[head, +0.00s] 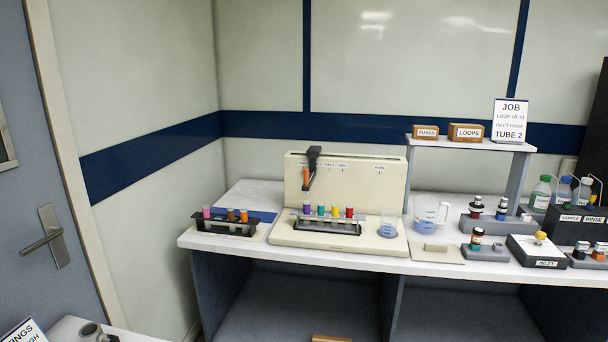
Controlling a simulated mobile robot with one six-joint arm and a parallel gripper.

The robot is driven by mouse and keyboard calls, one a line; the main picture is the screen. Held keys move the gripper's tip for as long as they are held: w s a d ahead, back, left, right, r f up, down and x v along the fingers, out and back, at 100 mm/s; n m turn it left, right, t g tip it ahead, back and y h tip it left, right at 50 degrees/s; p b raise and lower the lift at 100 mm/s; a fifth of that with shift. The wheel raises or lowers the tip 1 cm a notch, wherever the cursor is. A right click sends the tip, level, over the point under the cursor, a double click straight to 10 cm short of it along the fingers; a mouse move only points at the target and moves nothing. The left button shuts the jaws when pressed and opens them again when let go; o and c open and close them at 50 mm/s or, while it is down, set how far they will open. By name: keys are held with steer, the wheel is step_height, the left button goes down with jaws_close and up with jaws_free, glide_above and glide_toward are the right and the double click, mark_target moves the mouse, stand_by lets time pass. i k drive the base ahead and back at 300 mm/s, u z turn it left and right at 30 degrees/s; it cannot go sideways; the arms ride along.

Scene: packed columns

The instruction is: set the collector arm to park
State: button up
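The collector arm (313,158) is black with an orange hanging part (306,180). It stands at the left end of the cream collector panel (362,185), over the left part of its row of small labels. The label at the far right of that row (380,164) is apart from the others and too small to read surely. My gripper is not in view.
A second tube rack (226,222) stands left of the collector. A beaker (388,227) and a jug (427,218) of blue liquid stand at its right. Farther right are bottles, the INLET block (536,252) and a raised shelf (470,143) with boxes and a JOB sign (510,121).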

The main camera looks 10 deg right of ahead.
mark_target(314, 152)
steer(key=u, duration=0.1)
steer(key=i, duration=1)
steer(key=z, duration=0.05)
